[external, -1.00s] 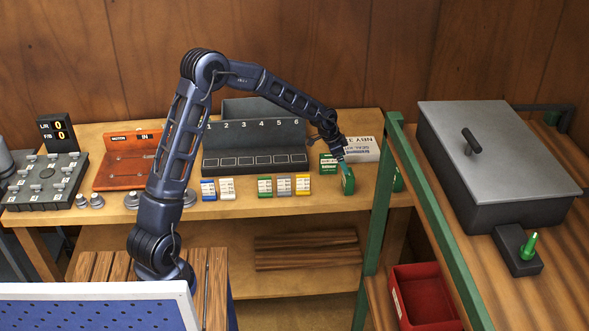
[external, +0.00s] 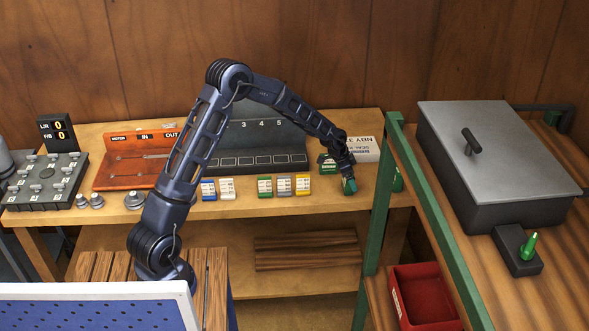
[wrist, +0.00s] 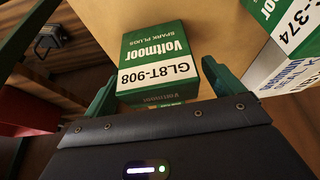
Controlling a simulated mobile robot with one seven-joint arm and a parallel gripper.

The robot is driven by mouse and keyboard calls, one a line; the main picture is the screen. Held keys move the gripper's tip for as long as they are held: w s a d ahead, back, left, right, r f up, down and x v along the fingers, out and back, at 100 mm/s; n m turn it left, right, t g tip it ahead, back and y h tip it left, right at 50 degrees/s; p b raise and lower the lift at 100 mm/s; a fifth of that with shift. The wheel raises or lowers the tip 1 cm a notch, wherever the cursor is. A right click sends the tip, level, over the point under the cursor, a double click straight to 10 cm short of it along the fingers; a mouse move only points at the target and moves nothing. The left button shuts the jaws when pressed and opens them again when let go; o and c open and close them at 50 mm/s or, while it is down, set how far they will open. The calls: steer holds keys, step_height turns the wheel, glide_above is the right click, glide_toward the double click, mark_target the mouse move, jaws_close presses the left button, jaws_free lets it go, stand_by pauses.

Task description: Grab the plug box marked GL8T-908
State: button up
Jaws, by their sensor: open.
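The plug box marked GL8T-908 (wrist: 160,62) is green and white, with "Voltmoor Spark Plugs" on it. In the wrist view it stands at the centre on the wooden bench top. My gripper (wrist: 158,80) is open, with one green finger on each side of the box's near part. Whether the fingers touch it I cannot tell. In the external view my gripper (external: 349,184) is low over the bench's right end, and it largely hides the box there.
A green post (external: 376,220) rises just right of my gripper. Small coloured boxes (external: 265,187) line the bench front to the left.

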steer(key=c, duration=1.2)
steer(key=shift+r, duration=0.15)
